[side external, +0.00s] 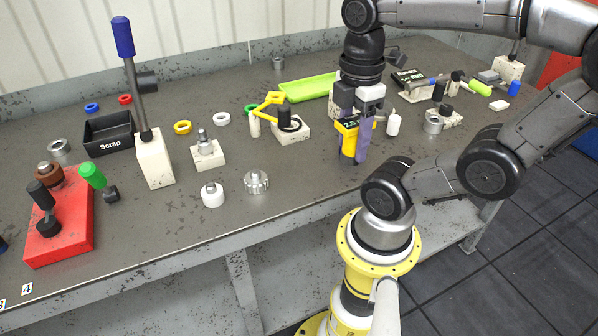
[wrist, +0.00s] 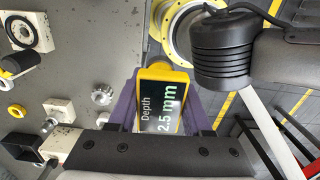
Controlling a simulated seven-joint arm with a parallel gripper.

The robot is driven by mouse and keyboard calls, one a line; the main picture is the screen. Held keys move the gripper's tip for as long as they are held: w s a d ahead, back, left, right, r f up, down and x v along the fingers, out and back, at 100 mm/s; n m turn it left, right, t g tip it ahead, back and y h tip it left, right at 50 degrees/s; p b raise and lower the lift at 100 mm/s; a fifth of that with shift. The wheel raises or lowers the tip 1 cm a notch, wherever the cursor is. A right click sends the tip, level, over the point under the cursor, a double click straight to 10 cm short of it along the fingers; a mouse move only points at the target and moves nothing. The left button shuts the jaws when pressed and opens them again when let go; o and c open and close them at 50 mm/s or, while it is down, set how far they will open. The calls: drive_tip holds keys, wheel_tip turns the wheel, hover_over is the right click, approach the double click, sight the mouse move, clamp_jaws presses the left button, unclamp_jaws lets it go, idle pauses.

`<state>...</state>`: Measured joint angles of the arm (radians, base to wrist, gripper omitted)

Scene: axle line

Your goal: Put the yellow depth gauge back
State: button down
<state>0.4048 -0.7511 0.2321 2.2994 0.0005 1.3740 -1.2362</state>
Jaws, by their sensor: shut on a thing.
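The yellow depth gauge (side external: 348,138) is held between the purple fingers of my gripper (side external: 357,148), near the front edge of the bench. In the wrist view the gauge (wrist: 158,108) sits between the two fingers, with its dark screen facing the camera and reading "Depth 2.5 mm". My gripper (wrist: 160,92) is shut on its sides. In the side view the fingers point down. I cannot tell how far the gauge is above the bench top. No place marked for the gauge can be made out.
A green tray (side external: 308,88) lies behind. A lever post (side external: 152,158), Scrap bin (side external: 109,133) and red base (side external: 62,228) are farther left.

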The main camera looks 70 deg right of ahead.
drive_tip(key=shift+s+d, duration=0.1)
drive_tip(key=shift+d, duration=0.05)
drive_tip(key=shift+w+d+f+m, duration=0.15)
drive_tip(key=shift+w+m, duration=0.15)
drive_tip(key=w+d+f, duration=0.1)
drive_tip(key=w+f, duration=0.2)
drive_tip(key=w+d+f, duration=0.2)
drive_tip(key=w+f, duration=0.1)
drive_tip(key=w, duration=0.1)
drive_tip(key=w+d+f, duration=0.2)
drive_tip(key=w, duration=0.2)
drive_tip(key=shift+w+d+f, duration=0.2)
drive_tip(key=shift+d+f, duration=0.05)
drive_tip(key=shift+f, duration=0.15)
drive_tip(key=shift+w+d+f, duration=0.1)
drive_tip(key=shift+w+f, duration=0.05)
drive_tip(key=shift+f, duration=0.8)
drive_tip(key=shift+w+d+f, duration=0.1)
drive_tip(key=shift+w+f, duration=0.05)
drive_tip(key=shift+f, duration=0.8)
drive_tip(key=shift+a+f, duration=0.1)
drive_tip(key=shift+f, duration=0.1)
drive_tip(key=shift+c, duration=1.6)
unclamp_jaws()
